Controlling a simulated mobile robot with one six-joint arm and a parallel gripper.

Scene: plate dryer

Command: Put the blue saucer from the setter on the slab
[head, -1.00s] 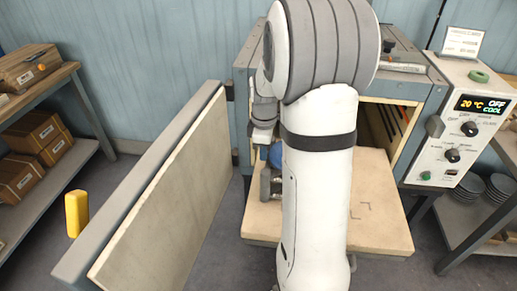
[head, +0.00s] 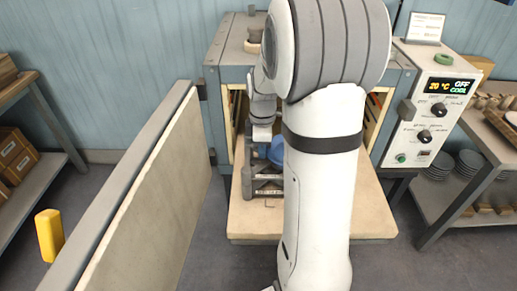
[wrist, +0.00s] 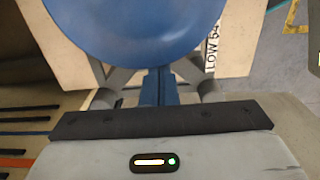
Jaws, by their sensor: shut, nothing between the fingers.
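The blue saucer (head: 277,152) shows partly behind my arm in the head view. It fills the top of the wrist view (wrist: 150,28), close to the camera. A dark grey rack-like stand, apparently the setter (head: 262,184), is below and left of it, partly hidden by my arm. Both are over the pale slab (head: 365,205) at the dryer's open mouth. My gripper (head: 263,136) is beside the saucer. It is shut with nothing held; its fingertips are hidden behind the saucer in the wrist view. I cannot tell whether it touches the saucer.
The dryer's thick door (head: 150,190) stands open on the left. The control panel (head: 432,110) reads 20 °C, OFF, COOL. A yellow block (head: 49,236) is at the far left. Shelving with stacked dark plates (head: 466,163) stands at the right. The slab's front right is clear.

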